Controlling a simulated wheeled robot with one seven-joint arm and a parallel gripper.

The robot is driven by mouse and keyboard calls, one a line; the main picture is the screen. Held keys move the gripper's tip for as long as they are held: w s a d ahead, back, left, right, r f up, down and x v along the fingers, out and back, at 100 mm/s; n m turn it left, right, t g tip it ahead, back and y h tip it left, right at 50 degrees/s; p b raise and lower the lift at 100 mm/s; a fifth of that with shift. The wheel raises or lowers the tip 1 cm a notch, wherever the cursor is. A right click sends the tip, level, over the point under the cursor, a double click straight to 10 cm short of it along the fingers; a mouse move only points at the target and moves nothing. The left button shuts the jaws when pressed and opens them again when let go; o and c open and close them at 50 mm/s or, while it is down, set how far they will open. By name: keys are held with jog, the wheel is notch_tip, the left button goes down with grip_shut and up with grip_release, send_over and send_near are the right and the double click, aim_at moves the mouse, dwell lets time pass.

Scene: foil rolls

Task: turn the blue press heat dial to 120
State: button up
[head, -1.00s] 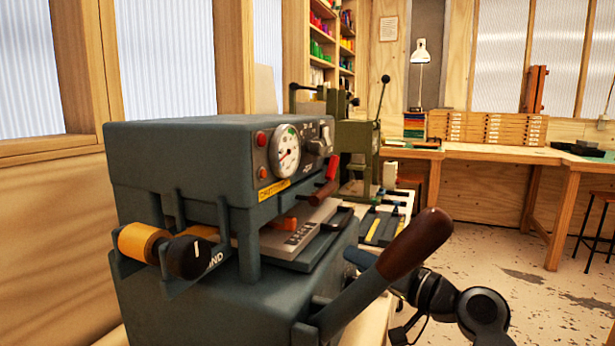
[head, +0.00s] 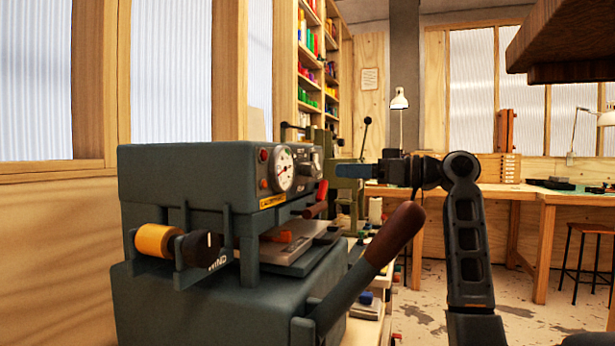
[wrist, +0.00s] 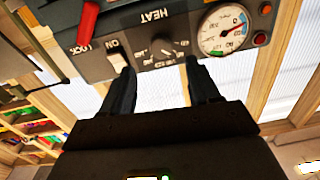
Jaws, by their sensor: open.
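The blue-grey press (head: 185,180) stands at the left in the head view. Its front panel carries the heat dial, a dark knob (wrist: 163,46) with small numbers around it, under a HEAT label in the wrist view. That view shows the panel upside down, and I cannot read the dial's exact setting. My gripper (wrist: 159,66) is open and empty, with one finger to each side of the dial in the wrist view. The dial appears beyond the fingertips, and I see no contact. In the head view my gripper (head: 340,171) points left towards the panel.
A long brown-handled lever (head: 398,235) sticks out in front. A green machine (head: 350,170) stands behind.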

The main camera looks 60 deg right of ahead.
aim_at(313, 169)
jog(key=shift+w+a+p, duration=0.15)
jog(key=shift+w+a, duration=0.1)
jog(key=shift+w, duration=1.7)
jog(key=shift+w+a+p, duration=0.15)
jog(key=shift+w+a, duration=0.05)
jog(key=shift+w, duration=1.7)
jog(key=shift+c, duration=0.3)
jog(key=c, duration=1)
